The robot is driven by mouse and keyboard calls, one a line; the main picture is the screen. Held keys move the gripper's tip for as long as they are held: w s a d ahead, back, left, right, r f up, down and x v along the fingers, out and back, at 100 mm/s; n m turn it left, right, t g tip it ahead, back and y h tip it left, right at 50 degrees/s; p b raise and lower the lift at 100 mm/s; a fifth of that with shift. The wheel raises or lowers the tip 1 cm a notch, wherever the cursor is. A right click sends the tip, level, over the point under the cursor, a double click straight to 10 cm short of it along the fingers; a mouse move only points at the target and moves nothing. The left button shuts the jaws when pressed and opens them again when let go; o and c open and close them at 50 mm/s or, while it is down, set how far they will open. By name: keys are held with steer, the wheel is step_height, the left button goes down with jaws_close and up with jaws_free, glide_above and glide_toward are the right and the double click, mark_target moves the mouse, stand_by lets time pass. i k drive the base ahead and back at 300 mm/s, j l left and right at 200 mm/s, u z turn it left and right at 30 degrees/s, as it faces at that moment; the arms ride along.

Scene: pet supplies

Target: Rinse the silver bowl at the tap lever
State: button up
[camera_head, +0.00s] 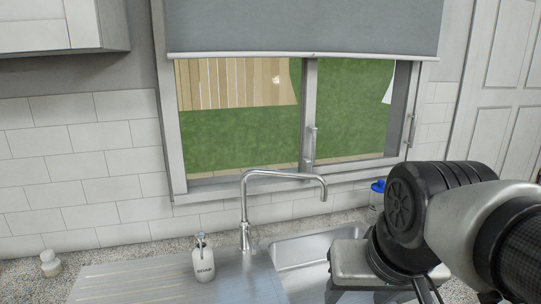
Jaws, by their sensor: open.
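The silver tap (245,215) rises behind the sink, its spout (285,176) bending right and ending above the basin. I cannot make out a separate lever on it. The sink basin (290,250) lies below the spout, partly hidden by my arm. My arm comes in from the right. The grey boxy body of my gripper (352,262) is over the right part of the sink, apart from the tap. Its fingers are cut off or hidden, but it is open. I see no silver bowl in this view.
A white soap bottle (204,260) stands left of the tap by the ridged drainboard (150,280). A small white object (50,262) is at far left. A blue-capped container (378,192) stands behind my arm. A window (300,120) is behind the tap.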

mark_target(247, 234)
steer(key=k, duration=0.4)
steer(key=k+l+u, duration=0.1)
steer(key=u, duration=1.9)
steer(key=z, duration=1.25)
steer(key=j+z, duration=0.25)
steer(key=i+j, duration=0.2)
steer(key=j, duration=0.2)
steer(key=i+j+u, duration=0.1)
steer(key=j, duration=0.35)
steer(key=i+z, duration=0.15)
